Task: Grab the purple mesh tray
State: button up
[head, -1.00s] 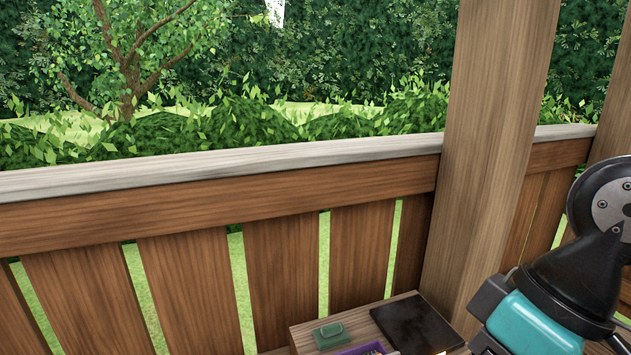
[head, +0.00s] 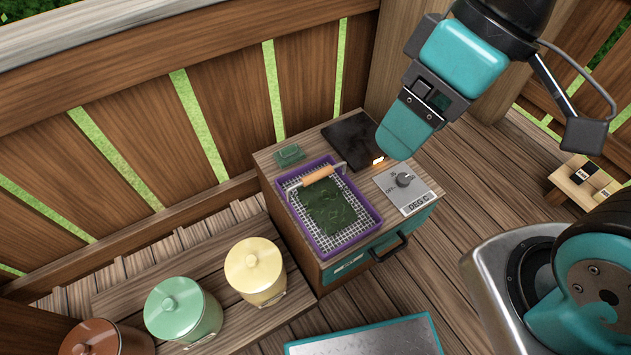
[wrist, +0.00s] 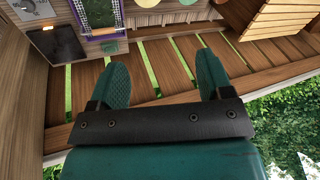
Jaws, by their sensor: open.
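The purple mesh tray (head: 352,241) sits on top of a small wooden cabinet in the head view. It has a purple rim, a white wire mesh, dark green leaves inside and a wooden handle (head: 318,175) on wire supports at its far side. My gripper (head: 398,140) is above and to the right of the tray, over the back right of the cabinet, apart from the tray. In the wrist view my gripper (wrist: 163,80) has its two green fingers spread with nothing between them. The tray (wrist: 103,31) shows at the top left there, partly cut off.
A dark hotplate (head: 352,138), a green box (head: 289,155) and a dial panel (head: 408,188) share the cabinet top (head: 268,165). Cream (head: 256,270), green (head: 183,310) and brown (head: 105,340) canisters stand left. A wooden railing (head: 225,110) runs behind. A teal-edged surface (head: 365,337) lies in front.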

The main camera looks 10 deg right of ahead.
aim_at(333, 214)
jog(key=z, duration=2.2)
jog(key=i, duration=1.25)
jog(key=u, duration=2.95)
